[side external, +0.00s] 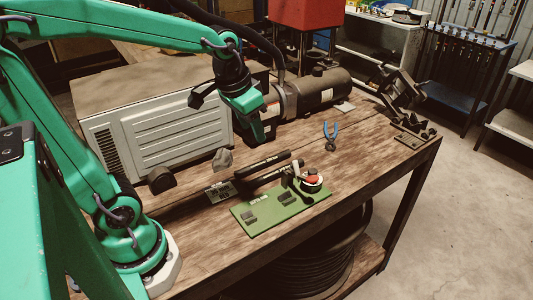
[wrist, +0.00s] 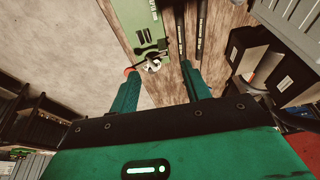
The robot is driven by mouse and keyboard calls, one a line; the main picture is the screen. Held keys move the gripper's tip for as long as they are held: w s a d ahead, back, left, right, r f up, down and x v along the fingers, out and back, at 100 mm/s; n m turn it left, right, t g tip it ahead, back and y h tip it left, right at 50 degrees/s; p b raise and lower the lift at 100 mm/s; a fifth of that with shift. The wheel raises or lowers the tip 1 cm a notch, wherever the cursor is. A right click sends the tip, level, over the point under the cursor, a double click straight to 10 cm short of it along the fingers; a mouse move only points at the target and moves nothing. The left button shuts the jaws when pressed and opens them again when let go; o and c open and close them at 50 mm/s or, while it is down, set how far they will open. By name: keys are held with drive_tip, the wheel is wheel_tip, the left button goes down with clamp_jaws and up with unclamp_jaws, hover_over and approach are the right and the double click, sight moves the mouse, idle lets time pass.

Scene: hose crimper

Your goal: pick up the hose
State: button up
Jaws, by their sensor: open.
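Two black hose lengths with white print lie side by side on the wooden bench, the rear one (side external: 262,165) and the front one (side external: 272,175). In the wrist view they run up to the top edge, one nearer the green board (wrist: 180,30) and one farther from it (wrist: 201,32). I cannot tell which is the task's hose. My gripper (side external: 262,141) is above and behind them, pointing down, apart from both.
A green board (side external: 250,216) with black blocks and a red-and-white clamp device (side external: 312,181) is in front of the hoses. Blue-handled pliers (side external: 330,136) lie to the right. A large grey machine (side external: 165,125) and a dark cylinder (side external: 318,90) stand behind. Bare bench lies right of the board.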

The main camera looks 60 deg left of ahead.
drive_tip(key=w+a+f+g, duration=0.2)
drive_tip(key=w+a+f, duration=0.1)
drive_tip(key=w+f, duration=0.35)
drive_tip(key=g, duration=0.1)
approach(276, 173)
drive_tip(key=shift+w+a+f, duration=0.2)
drive_tip(key=shift+w+a, duration=0.05)
drive_tip(key=shift+a, duration=0.2)
drive_tip(key=shift+w+a+f, duration=0.1)
drive_tip(key=shift+w+f, duration=0.1)
drive_tip(key=shift+f, duration=1.45)
drive_tip(key=shift+f, duration=2.65)
